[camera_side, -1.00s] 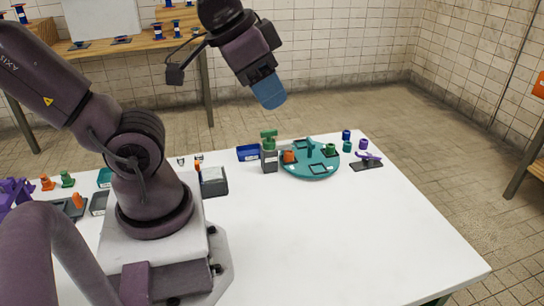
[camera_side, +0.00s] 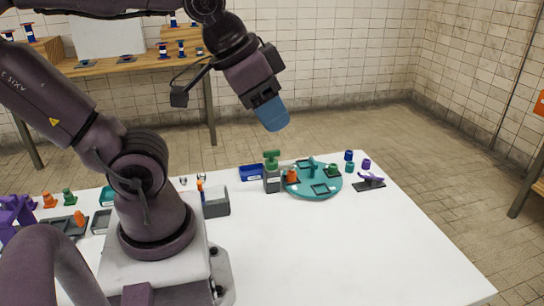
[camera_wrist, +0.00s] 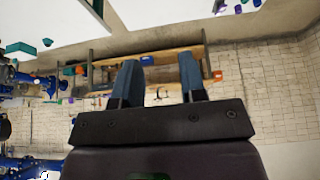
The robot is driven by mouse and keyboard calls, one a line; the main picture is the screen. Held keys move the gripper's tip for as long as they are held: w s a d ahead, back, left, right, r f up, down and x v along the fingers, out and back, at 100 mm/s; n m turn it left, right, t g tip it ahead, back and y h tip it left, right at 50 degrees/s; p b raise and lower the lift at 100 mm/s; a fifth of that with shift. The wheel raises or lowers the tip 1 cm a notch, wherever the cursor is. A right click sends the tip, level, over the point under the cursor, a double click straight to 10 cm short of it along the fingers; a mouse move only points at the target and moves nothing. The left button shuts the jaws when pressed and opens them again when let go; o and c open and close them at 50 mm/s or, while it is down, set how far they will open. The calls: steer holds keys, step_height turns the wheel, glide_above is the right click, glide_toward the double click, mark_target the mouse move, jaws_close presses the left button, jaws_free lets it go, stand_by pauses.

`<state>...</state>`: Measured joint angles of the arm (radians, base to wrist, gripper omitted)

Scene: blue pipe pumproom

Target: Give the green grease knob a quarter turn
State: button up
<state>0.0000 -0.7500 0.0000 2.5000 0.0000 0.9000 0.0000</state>
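A green knob with a bar-like top (camera_side: 272,158) stands upright on a small grey box (camera_side: 272,183) toward the back of the white table; it looks like the grease knob. My gripper (camera_side: 272,116) hangs in the air, above the knob in the side picture and apart from it. Its blue fingers overlap in the side view. In the wrist view my gripper (camera_wrist: 160,82) has its two fingers spread apart with nothing between them. I cannot pick out the knob in the wrist view.
Next to the grey box are a blue tray (camera_side: 251,173) and a round teal plate (camera_side: 318,189) bearing small parts, one of them green (camera_side: 332,169). A purple part on a dark base (camera_side: 370,181) is farther right. The table's front right (camera_side: 350,245) is clear.

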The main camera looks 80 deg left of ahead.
steer(key=o, duration=0.5)
steer(key=shift+a, duration=0.15)
steer(key=shift+o, duration=1.1)
steer(key=w+a+f+n+g, duration=0.2)
steer(key=a+n, duration=0.1)
steer(key=a, duration=0.3)
steer(key=w+a+f+n+g, duration=0.2)
steer(key=w+a+f+n, duration=0.1)
steer(key=a, duration=0.2)
steer(key=shift+a+n+y, duration=0.3)
steer(key=shift+a+y, duration=0.05)
steer(key=shift+y, duration=0.05)
steer(key=n+g, duration=0.2)
steer(key=n, duration=0.9)
glide_above(272, 151)
step_height(272, 151, down, 7)
steer(key=shift+h, duration=0.4)
step_height(272, 151, down, 12)
steer(key=shift+r, duration=0.15)
steer(key=shift+c, duration=0.4)
steer(key=c, duration=0.9)
